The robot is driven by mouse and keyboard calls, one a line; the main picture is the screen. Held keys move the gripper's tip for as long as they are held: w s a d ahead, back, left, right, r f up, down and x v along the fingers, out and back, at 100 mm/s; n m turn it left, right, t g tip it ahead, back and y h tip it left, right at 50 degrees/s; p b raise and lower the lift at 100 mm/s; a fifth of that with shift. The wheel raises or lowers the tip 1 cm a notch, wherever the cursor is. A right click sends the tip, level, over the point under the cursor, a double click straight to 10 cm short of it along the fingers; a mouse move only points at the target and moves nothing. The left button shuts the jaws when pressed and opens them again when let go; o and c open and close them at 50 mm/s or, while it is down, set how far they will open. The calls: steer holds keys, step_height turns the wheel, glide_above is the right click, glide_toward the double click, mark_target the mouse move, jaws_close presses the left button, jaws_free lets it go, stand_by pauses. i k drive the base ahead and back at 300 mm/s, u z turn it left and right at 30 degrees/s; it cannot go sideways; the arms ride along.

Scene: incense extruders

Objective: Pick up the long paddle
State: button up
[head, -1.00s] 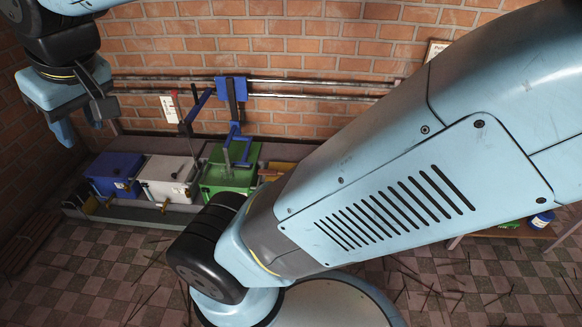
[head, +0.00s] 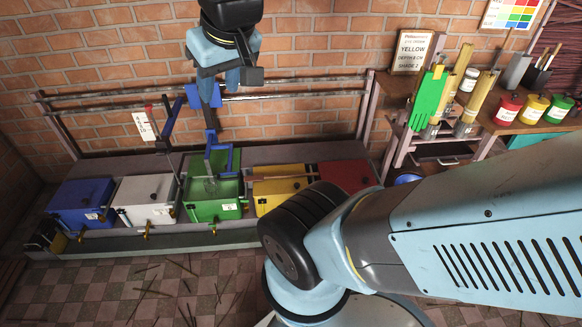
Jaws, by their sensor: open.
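My gripper (head: 219,88) is open and empty at the top centre of the head view, in front of the brick wall and above the green tub (head: 212,199). A thin dark upright rod (head: 169,128) stands behind the tubs, to the left of my gripper and apart from it. A long thin tan stick (head: 284,178) lies across the yellow tub (head: 272,201). I cannot tell which of these, if either, is the long paddle.
Blue (head: 82,193) and white (head: 146,188) tubs sit left on the low bench; a red one (head: 345,175) sits right. A wall rail (head: 110,94) runs behind. A side table (head: 452,127) holds jars, tubes and a green glove (head: 428,98). Sticks litter the floor.

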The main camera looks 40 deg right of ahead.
mark_target(257, 178)
steer(key=z, duration=1.1)
steer(key=i, duration=1)
steer(key=u, duration=0.05)
steer(key=k, duration=0.85)
steer(key=z, duration=0.2)
steer(key=i, duration=0.85)
